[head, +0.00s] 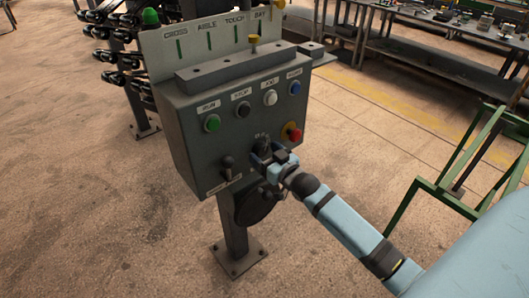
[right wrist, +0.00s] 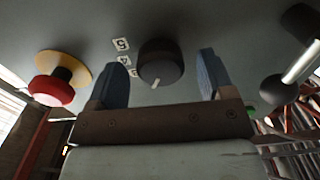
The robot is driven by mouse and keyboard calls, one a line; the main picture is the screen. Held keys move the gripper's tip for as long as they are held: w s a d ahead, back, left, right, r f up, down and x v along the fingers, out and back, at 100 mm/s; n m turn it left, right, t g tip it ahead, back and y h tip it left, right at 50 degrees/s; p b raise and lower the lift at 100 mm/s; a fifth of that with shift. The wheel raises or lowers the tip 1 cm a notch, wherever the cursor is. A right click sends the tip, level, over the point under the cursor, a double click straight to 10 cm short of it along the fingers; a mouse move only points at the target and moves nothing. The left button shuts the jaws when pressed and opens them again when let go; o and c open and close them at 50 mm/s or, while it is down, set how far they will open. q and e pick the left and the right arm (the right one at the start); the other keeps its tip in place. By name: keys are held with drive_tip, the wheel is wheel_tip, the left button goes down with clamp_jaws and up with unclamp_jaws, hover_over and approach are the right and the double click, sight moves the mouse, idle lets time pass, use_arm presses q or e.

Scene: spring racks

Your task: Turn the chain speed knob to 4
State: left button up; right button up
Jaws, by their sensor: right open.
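The chain speed knob (right wrist: 160,58) is round and black, on the grey face of the control box (head: 190,133). Its white pointer mark shows at its lower edge in the right wrist view. Number tags (right wrist: 122,46) reading 5 and 4, with another partly hidden below, sit left of the knob there. My right gripper (right wrist: 164,66) is open, with a blue finger on each side of the knob and visible gaps between. In the head view my right gripper (head: 272,158) covers most of the knob. My left gripper is not in view.
A red button on a yellow base (head: 292,132) is close beside the knob; it also shows in the right wrist view (right wrist: 52,88). A black lever (head: 227,168) is on the other side. Green, black, white and blue buttons line the panel above. A green frame (head: 440,185) stands right.

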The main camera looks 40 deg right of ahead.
drive_tip(key=shift+w, duration=0.25)
drive_tip(key=c, duration=0.9)
